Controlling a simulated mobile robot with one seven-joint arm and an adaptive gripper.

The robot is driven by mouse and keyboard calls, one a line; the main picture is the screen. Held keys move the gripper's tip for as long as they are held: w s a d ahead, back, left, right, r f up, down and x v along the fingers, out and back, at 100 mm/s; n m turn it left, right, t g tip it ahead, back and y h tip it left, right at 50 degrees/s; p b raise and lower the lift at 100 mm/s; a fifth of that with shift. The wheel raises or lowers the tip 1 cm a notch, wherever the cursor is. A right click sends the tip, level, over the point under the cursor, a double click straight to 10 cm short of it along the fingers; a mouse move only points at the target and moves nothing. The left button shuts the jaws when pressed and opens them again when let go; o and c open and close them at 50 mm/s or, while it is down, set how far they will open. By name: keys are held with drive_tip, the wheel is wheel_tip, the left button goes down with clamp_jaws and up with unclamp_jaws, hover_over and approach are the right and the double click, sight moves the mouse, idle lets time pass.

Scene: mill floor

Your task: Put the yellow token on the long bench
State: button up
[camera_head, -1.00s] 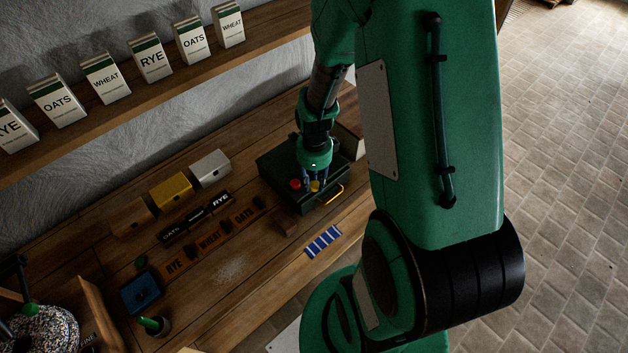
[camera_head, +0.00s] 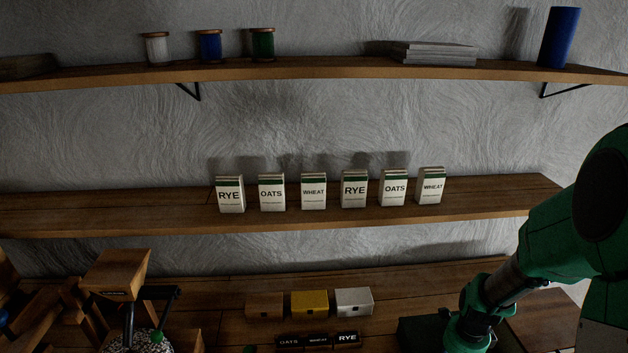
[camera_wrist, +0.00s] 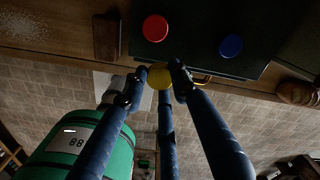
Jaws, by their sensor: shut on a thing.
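The yellow token (camera_wrist: 160,77) is a small round piece between my fingertips in the wrist view. My gripper (camera_wrist: 160,80) is shut on it, at the near edge of a dark green case (camera_wrist: 190,52). I cannot tell whether the token is clear of the case. In the head view my wrist is at the lower right, and the fingers and the token are out of the picture. The wooden bench (camera_head: 425,287) runs along the wall under the shelves; its front is cut off by the lower edge of the picture.
A red token (camera_wrist: 155,28) and a blue token (camera_wrist: 231,46) lie on the case. Brown, yellow (camera_head: 310,303) and white (camera_head: 353,301) boxes stand on the bench, with lettered blocks (camera_head: 318,340) in front. Cartons (camera_head: 314,193) line the shelf above.

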sight(406, 332)
drive_tip(key=w+a+f+n+b, duration=0.1)
drive_tip(key=w+a+n, duration=0.1)
drive_tip(key=w+n, duration=0.2)
drive_tip(key=w+a+f+n+b, duration=0.1)
drive_tip(key=w+a+n+b, duration=0.1)
drive_tip(key=w+n, duration=0.2)
drive_tip(key=w+a+f+n+b, duration=0.1)
drive_tip(key=w+a+n, duration=0.2)
drive_tip(key=w, duration=0.4)
drive_tip(key=shift+w+f+n, duration=0.1)
drive_tip(key=shift+w+n, duration=0.05)
drive_tip(key=shift+n, duration=0.55)
drive_tip(key=w+a+f+n+b, duration=0.2)
drive_tip(key=w+a+n+b, duration=0.2)
drive_tip(key=w+a+n, duration=0.8)
drive_tip(key=shift+w+a+f+n, duration=0.35)
drive_tip(key=shift+a+f+n, duration=0.05)
